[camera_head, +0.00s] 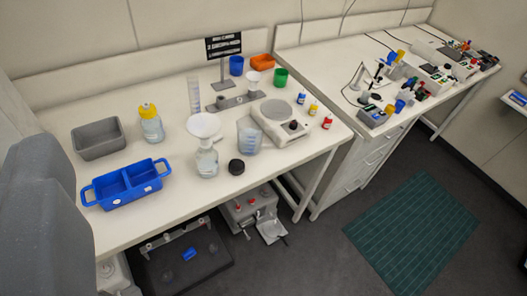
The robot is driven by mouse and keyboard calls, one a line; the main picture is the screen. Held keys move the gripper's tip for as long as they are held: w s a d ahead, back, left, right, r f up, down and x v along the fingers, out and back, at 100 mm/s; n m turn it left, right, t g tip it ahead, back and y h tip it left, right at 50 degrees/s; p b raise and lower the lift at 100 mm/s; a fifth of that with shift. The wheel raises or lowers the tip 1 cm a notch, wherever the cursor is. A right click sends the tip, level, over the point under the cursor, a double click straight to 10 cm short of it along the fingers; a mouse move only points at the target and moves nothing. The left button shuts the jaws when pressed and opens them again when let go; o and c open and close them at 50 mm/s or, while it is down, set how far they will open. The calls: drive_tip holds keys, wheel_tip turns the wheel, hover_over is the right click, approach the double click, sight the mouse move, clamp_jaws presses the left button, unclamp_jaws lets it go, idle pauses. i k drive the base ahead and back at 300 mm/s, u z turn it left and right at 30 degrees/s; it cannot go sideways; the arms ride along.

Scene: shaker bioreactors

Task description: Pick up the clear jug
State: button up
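The clear jug (249,138) is a see-through, slightly bluish beaker-like vessel. It stands upright on the white bench (180,215), near the front edge. A flask with a white funnel (204,126) stands just left of it, and a black cap (236,166) lies in front of it. The grey-white hot plate (283,122) is close on its right. My gripper's fingers do not show in this view. A large grey part fills the lower left of the picture; I cannot tell which part it is.
A blue divided tray (126,185), a grey tub (98,138) and a yellow-capped bottle (151,124) stand left. Small bottles (314,107) stand right of the hot plate. A green mat (414,236) lies on the open floor at right.

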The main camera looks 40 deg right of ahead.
sight(249, 130)
drive_tip(key=z, duration=0.45)
drive_tip(key=i, duration=1.25)
drive_tip(key=z, duration=0.15)
